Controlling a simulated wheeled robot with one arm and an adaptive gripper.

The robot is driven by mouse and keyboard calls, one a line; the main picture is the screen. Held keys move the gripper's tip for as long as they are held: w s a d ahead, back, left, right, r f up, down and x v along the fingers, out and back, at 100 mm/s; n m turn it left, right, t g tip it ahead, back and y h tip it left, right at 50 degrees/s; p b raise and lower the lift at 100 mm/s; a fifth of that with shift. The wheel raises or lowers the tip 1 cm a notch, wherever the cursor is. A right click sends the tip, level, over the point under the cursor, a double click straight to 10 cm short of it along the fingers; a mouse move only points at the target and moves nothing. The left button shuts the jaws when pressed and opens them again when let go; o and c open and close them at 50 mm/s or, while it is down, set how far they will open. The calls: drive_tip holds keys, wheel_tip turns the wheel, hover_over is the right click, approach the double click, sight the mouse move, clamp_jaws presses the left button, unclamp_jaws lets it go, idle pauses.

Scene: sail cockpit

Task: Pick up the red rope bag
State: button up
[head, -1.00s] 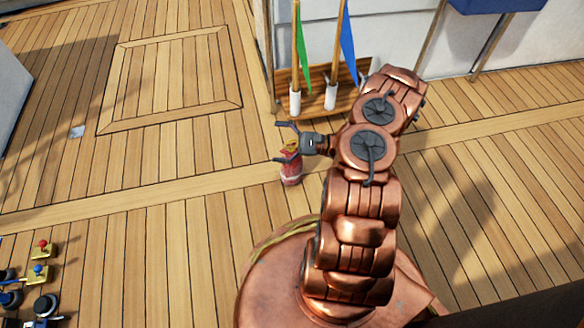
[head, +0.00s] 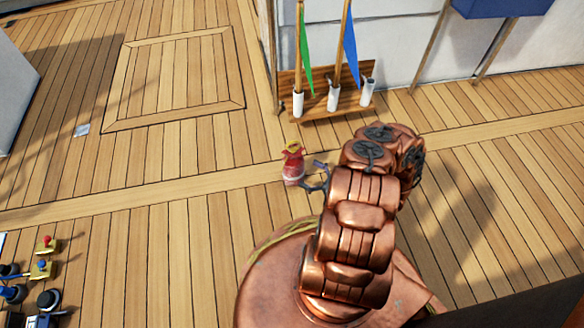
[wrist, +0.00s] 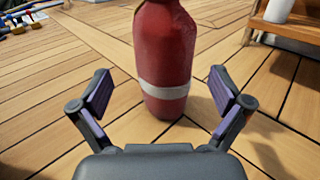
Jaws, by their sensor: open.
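The red rope bag (head: 293,165) stands upright on the deck planks in the head view, with a yellowish top and a pale band low on its body. In the wrist view the bag (wrist: 166,60) is straight ahead, its top cut off by the frame. My gripper (head: 318,176) is low, just right of the bag in the head view. In the wrist view my gripper (wrist: 163,92) is open, with one finger on each side of the bag's lower part. The bag appears just beyond the fingertips; I see no contact.
A wooden rack (head: 322,103) with white holders and green and blue flags stands behind the bag against the pale wall. Small coloured levers (head: 42,268) are at the lower left.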

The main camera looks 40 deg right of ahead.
sight(293, 164)
drive_tip(key=shift+b+x, duration=0.7)
drive_tip(key=shift+x, duration=0.8)
drive_tip(key=shift+d+b+x, duration=0.15)
drive_tip(key=shift+b+x, duration=0.35)
drive_tip(key=shift+x, duration=0.5)
drive_tip(key=shift+d+b+x, duration=0.1)
drive_tip(key=shift+b+x, duration=0.4)
drive_tip(key=shift+x, duration=0.55)
drive_tip(key=shift+w+r, duration=0.1)
drive_tip(key=c, duration=1.4)
